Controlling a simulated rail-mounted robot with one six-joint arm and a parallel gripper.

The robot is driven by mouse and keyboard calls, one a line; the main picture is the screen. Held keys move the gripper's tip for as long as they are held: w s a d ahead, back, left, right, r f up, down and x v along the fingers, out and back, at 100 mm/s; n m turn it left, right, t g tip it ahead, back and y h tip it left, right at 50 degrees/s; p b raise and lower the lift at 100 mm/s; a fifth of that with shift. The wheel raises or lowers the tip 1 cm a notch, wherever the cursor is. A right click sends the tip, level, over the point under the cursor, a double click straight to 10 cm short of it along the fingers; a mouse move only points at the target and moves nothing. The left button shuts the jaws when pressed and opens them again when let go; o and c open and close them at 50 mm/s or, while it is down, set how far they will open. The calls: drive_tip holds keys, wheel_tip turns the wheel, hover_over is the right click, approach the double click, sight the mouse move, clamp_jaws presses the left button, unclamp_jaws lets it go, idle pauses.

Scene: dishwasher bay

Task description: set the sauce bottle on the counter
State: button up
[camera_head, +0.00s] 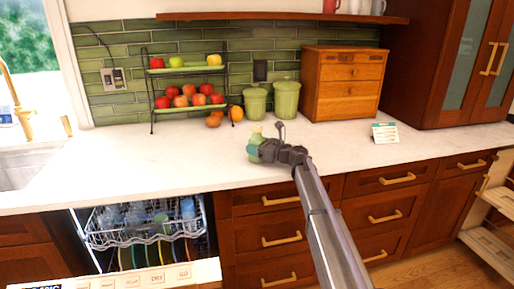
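A small pale green bottle (257,138), which looks like the sauce bottle, is upright at the front middle of the white counter (350,160). My gripper (264,151) is at the bottle, reaching in from the lower right, and overlaps its lower right side. The fingers are small and partly merge with the bottle, so I cannot tell whether they are closed on it. The bottle's base is partly hidden, and I cannot tell whether it touches the counter.
Behind stand two green canisters (286,98), a wooden drawer box (343,84) and a fruit rack (186,95). Loose fruit (213,121) lies near the rack. A small card (385,133) stands at right. The open dishwasher (150,232) is below left. Counter on both sides is clear.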

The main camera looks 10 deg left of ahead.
drive_tip(key=shift+o, duration=1.1)
drive_tip(key=shift+r, duration=0.25)
drive_tip(key=v, duration=1.2)
drive_tip(key=shift+f, duration=0.1)
drive_tip(key=shift+s, duration=0.1)
